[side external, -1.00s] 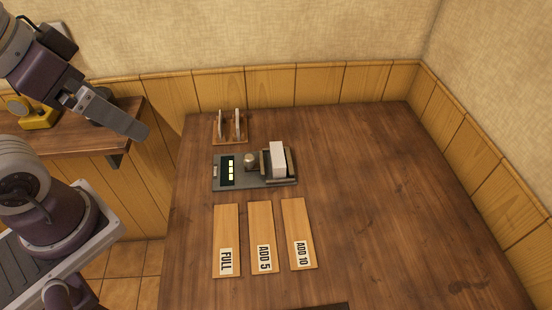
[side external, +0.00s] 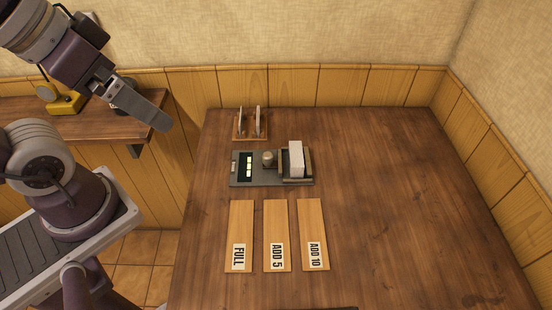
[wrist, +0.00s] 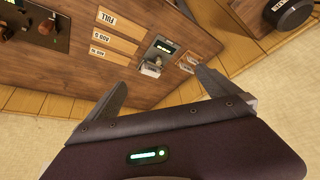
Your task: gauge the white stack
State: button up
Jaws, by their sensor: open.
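The white stack (side external: 296,159) stands upright in a cradle at the right end of a dark grey gauge device (side external: 272,180) on the table. The device has a round knob (side external: 269,158) and a dark display (side external: 246,167) with lit yellowish marks. In the wrist view the stack (wrist: 150,70) shows small, beyond my fingers. Three wooden boards lie in front of the device: FULL (side external: 240,225), ADD 5 (side external: 276,225) and ADD 10 (side external: 311,225). My gripper (wrist: 161,80) is open and empty; in the side view it hangs up at the left, well away from the stack.
A small wooden rack (side external: 251,136) with two upright pieces stands behind the device. A side shelf (side external: 60,128) at the left holds a yellow object (side external: 66,104). The table's right half is bare.

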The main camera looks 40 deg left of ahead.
dwell(0.3)
jog(key=shift+c, duration=0.7)
jog(key=w, duration=0.2)
jog(key=w+r+g, duration=0.1)
jog(key=w, duration=0.1)
jog(key=w+g, duration=0.1)
jog(key=w, duration=0.2)
jog(key=shift+d+r, duration=0.15)
jog(key=shift+r, duration=0.15)
jog(key=c, duration=1)
jog(key=g, duration=0.8)
send_over(268, 154)
jog(key=w, duration=0.3)
notch_tip(268, 154, down, 23)
jog(key=shift+c, duration=0.2)
jog(key=x, duration=0.6)
jog(key=shift+s+f, duration=0.2)
jog(key=shift+f, duration=0.15)
grip_shut()
